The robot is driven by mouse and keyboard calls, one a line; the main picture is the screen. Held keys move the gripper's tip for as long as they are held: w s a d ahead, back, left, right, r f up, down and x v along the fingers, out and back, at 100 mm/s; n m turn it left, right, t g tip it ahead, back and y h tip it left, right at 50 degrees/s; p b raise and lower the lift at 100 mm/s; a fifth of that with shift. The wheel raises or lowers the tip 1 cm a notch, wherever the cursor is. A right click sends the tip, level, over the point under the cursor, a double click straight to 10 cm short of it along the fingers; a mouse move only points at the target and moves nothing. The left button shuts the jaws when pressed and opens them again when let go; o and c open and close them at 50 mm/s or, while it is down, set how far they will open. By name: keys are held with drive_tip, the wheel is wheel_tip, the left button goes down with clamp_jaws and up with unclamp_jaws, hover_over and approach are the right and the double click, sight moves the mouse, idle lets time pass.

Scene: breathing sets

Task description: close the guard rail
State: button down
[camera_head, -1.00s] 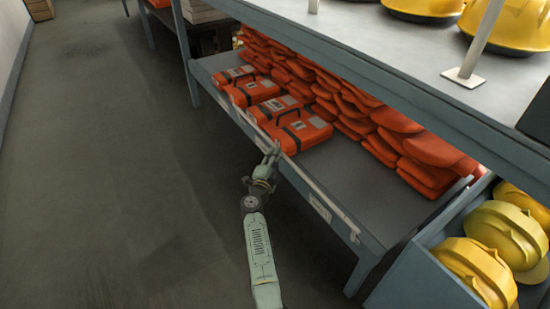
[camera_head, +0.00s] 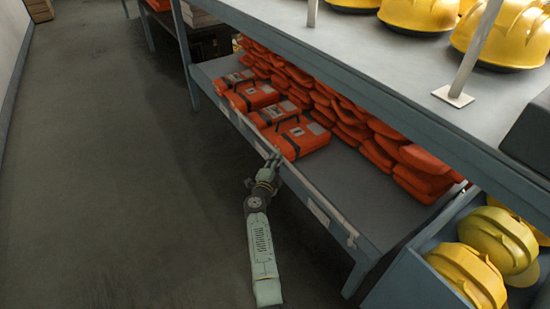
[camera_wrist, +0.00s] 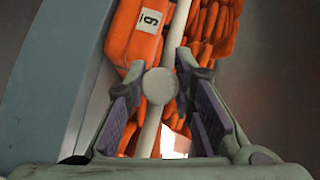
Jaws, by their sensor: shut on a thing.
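The guard rail (camera_head: 336,218) is a thin pale bar along the front edge of the lower shelf (camera_head: 372,212). In the wrist view the rail (camera_wrist: 149,128) is a pale bar with a round knob (camera_wrist: 160,83) on it. My gripper (camera_head: 274,158) is at the shelf's front edge, near the middle of its length. In the wrist view my gripper (camera_wrist: 163,72) has its two fingers on either side of the knob and is shut on the rail. The exact contact is partly hidden, and the far part of the rail is hard to make out.
Orange cases (camera_head: 297,136) lie on the lower shelf just behind the front edge, with stacked orange packs (camera_head: 350,125) behind them. Yellow helmets (camera_head: 497,240) fill a bin at the right. A shelf post (camera_head: 188,58) stands at the left end. The floor (camera_head: 120,180) is clear.

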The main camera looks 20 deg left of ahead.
drive_tip(key=shift+w+d+r+p, duration=0.35)
drive_tip(key=shift+w+d+p, duration=0.1)
drive_tip(key=shift+w, duration=0.15)
drive_tip(key=c, duration=1.3)
unclamp_jaws()
drive_tip(key=shift+c, duration=0.2)
drive_tip(key=shift+f, duration=0.1)
drive_tip(key=shift+s, duration=0.55)
drive_tip(key=s+r, duration=0.1)
drive_tip(key=s, duration=1)
drive_tip(key=shift+d, duration=0.2)
drive_tip(key=shift+r, duration=0.1)
